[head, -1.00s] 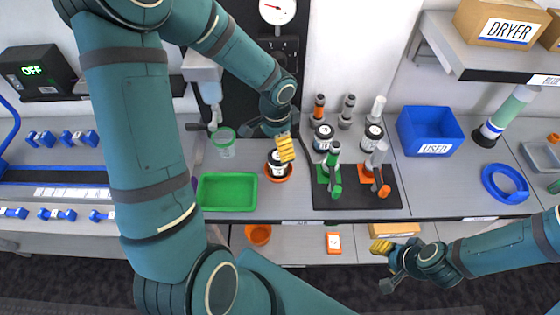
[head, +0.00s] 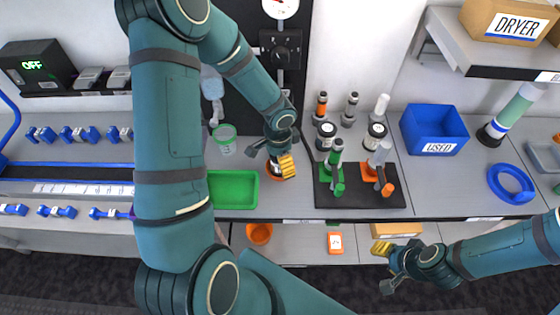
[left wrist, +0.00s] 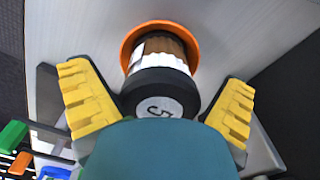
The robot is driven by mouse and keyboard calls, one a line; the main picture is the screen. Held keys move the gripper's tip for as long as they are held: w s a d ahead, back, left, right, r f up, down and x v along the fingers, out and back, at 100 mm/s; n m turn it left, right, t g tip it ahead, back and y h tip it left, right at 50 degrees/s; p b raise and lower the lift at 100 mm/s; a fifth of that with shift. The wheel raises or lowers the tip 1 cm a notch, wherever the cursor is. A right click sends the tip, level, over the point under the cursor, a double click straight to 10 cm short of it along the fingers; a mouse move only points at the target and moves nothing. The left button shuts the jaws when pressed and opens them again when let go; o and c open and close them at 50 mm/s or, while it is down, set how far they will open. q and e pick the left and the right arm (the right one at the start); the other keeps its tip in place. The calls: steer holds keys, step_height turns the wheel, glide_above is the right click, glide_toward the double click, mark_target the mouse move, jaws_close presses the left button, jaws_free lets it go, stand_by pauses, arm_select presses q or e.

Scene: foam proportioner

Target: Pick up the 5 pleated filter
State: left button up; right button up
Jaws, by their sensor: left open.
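The 5 pleated filter (left wrist: 160,70) shows in the left wrist view with a black cap marked 5, a white pleated part and a brown band. It stands in an orange dish (left wrist: 128,45). My left gripper (left wrist: 158,108) is open, with one yellow finger on each side of the black cap and gaps between. In the head view my left gripper (head: 284,166) is over the orange dish (head: 268,175) and mostly hides the filter. My right gripper (head: 383,262) is at the lower right, in front of the table; its opening is unclear.
A green tray (head: 233,203) lies just left of the dish. A black mat (head: 355,204) with green and orange fixtures lies to the right, with two black-capped filters behind it. A blue bin (head: 434,120) marked USED stands farther right.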

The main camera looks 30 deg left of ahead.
arm_select(q)
steer(key=c, duration=1.3)
